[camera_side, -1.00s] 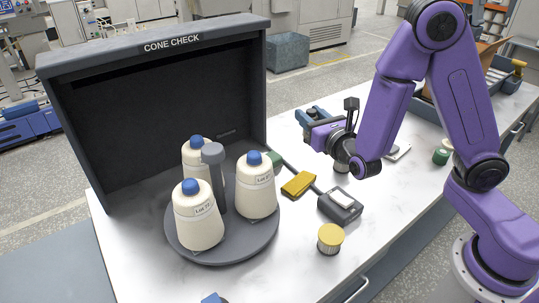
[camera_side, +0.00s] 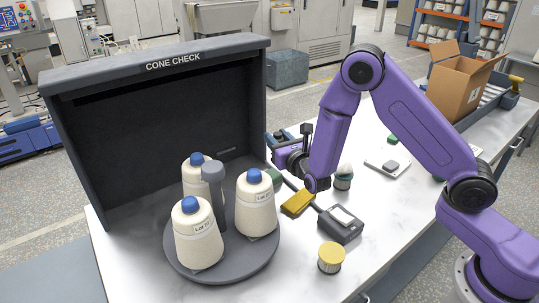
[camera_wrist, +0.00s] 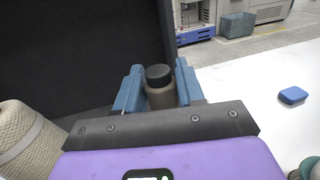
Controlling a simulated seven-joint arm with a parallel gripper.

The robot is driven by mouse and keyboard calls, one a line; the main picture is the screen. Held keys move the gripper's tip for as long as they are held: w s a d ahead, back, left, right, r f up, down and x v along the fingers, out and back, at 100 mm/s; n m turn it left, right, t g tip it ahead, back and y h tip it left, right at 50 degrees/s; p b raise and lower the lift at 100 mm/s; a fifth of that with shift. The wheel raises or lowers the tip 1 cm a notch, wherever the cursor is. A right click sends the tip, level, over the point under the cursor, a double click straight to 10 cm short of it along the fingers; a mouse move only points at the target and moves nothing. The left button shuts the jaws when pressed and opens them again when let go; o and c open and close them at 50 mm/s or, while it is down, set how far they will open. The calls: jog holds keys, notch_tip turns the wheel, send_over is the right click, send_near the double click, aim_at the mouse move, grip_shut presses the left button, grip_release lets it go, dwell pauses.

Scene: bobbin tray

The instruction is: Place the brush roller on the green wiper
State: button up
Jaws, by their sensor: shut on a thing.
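My gripper (camera_wrist: 157,92) has its blue fingers either side of a grey-brown cylinder with a black cap, which I take as the brush roller (camera_wrist: 160,97). The roller stands roughly upright in the grip. In the side view, my gripper (camera_side: 276,143) is above the table right of the dark booth; the roller is not clear there. A flat green piece, likely the green wiper (camera_side: 273,175), lies at the turntable's right rim, below my gripper and partly hidden. Another small green block (camera_side: 392,139) lies farther right, so which is the wiper is not certain.
The turntable (camera_side: 222,262) holds three yarn cones and a grey post. A yellow block (camera_side: 297,202), a black device (camera_side: 340,223), a yellow-topped cylinder (camera_side: 331,257) and a small jar (camera_side: 343,179) stand to its right. The wrist view shows a blue block (camera_wrist: 292,95) on clear white table.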

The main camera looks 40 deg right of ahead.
jog(key=shift+w+a+f, duration=0.1)
jog(key=shift+w+f, duration=0.45)
jog(key=shift+f, duration=0.6)
jog(key=shift+w+a+f, duration=0.1)
jog(key=shift+w+f, duration=0.45)
jog(key=shift+f, duration=0.6)
jog(key=shift+w+f, duration=0.55)
jog(key=shift+f, duration=0.6)
jog(key=shift+f, duration=0.15)
jog(key=o, duration=1)
jog(key=shift+o, duration=0.2)
